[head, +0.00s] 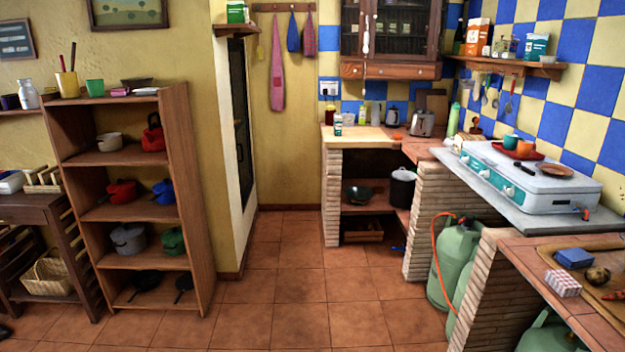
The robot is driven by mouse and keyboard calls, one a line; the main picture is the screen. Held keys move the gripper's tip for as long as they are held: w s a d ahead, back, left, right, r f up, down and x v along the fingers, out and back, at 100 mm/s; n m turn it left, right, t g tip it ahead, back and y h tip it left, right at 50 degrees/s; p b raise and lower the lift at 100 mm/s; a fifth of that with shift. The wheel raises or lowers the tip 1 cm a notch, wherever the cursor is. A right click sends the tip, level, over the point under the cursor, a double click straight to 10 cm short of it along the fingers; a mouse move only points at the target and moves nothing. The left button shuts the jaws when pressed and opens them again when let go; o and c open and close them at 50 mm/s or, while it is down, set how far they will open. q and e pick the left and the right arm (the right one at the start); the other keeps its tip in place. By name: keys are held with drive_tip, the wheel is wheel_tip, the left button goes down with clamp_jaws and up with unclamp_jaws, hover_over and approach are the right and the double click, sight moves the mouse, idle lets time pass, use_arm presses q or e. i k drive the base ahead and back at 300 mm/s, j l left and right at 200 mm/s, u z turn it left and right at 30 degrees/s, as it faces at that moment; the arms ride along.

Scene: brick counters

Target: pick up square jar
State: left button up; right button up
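No thing in the head view shows plainly as a square jar. A small jar-like container (338,125) with a pale and green side stands at the front left of the far counter, too small to tell its shape. A dark reddish bottle or jar (330,114) stands just behind it. A grey cylindrical container (375,114) stands farther right, near the wall. Neither of my grippers is in view.
The far brick counter (331,190) stands across open tiled floor (300,290). A wooden shelf unit (188,200) with pots is on the left. A stove (560,190) is on the right counter. Green gas cylinders (455,255) with an orange hose stand below it.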

sight(498, 48)
drive_tip(key=i+l, duration=0.2)
drive_tip(key=i, duration=0.3)
drive_tip(key=i+l, duration=0.2)
drive_tip(key=i, duration=0.3)
drive_tip(key=i+l, duration=0.2)
drive_tip(key=i, duration=0.35)
drive_tip(key=i+l, duration=0.2)
drive_tip(key=i, duration=0.3)
drive_tip(key=i+l, duration=0.2)
drive_tip(key=i, duration=0.3)
drive_tip(key=i+l, duration=0.2)
drive_tip(key=i, duration=0.3)
drive_tip(key=z, duration=1.4)
